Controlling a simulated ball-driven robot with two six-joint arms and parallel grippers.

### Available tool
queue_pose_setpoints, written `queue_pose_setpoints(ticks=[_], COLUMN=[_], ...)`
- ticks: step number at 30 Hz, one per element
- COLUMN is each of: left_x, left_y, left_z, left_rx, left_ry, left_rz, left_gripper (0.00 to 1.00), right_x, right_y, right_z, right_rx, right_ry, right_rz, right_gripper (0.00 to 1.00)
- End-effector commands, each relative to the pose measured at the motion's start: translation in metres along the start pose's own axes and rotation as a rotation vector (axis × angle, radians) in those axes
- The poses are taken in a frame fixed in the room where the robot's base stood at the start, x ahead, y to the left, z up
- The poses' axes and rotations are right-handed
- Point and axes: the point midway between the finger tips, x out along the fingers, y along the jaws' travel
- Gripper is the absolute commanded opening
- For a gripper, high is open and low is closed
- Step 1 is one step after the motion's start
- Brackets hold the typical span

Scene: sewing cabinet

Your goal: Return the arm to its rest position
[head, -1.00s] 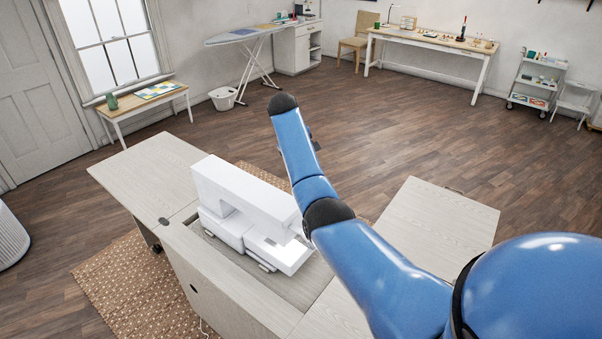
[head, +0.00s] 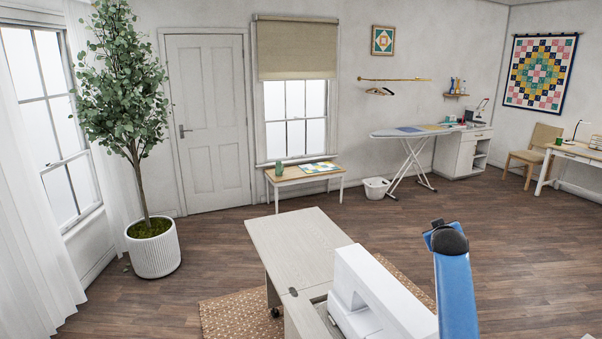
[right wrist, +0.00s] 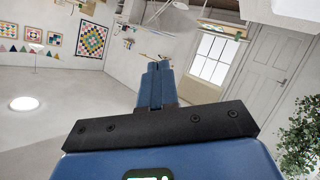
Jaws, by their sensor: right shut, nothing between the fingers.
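My right arm rises as a blue link with a dark rounded joint at the lower right of the head view. In the right wrist view my right gripper (right wrist: 154,70) has its two blue fingers together, with nothing between them. That view looks upside down across the room, and the fingers touch nothing. In the head view the right gripper cannot be clearly made out behind the arm. My left gripper is in neither view. A white sewing machine (head: 375,297) stands on the pale wood sewing cabinet (head: 297,245), left of the arm and cut off by the lower edge.
A potted tree (head: 153,250) stands at the left near the curtained window. A low bench (head: 303,174), a laundry basket (head: 376,188) and an ironing board (head: 403,133) line the far wall. The wood floor (head: 520,250) right of the arm is clear.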

Motion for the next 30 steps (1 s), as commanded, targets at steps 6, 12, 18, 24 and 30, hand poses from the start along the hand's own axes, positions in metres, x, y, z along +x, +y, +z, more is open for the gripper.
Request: queue_pose_setpoints(ticks=[6, 12, 18, 24, 30], left_x=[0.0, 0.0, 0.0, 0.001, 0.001], left_y=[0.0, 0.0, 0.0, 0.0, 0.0], left_z=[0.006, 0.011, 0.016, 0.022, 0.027], left_rx=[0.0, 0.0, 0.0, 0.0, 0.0], left_ry=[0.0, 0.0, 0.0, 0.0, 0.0], left_rz=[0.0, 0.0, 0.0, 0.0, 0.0], left_gripper=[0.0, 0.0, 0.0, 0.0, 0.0], right_x=[-0.03, -0.082, -0.146, -0.218, -0.291], right_y=[-0.051, -0.09, -0.121, -0.143, -0.157], right_z=[0.04, 0.085, 0.136, 0.187, 0.234], right_rx=[0.13, 0.233, 0.325, 0.402, 0.46], right_ry=[0.279, 0.469, 0.607, 0.699, 0.741], right_rz=[0.018, 0.006, -0.023, -0.06, -0.1], right_gripper=[0.0, 0.0, 0.0, 0.0, 0.0])
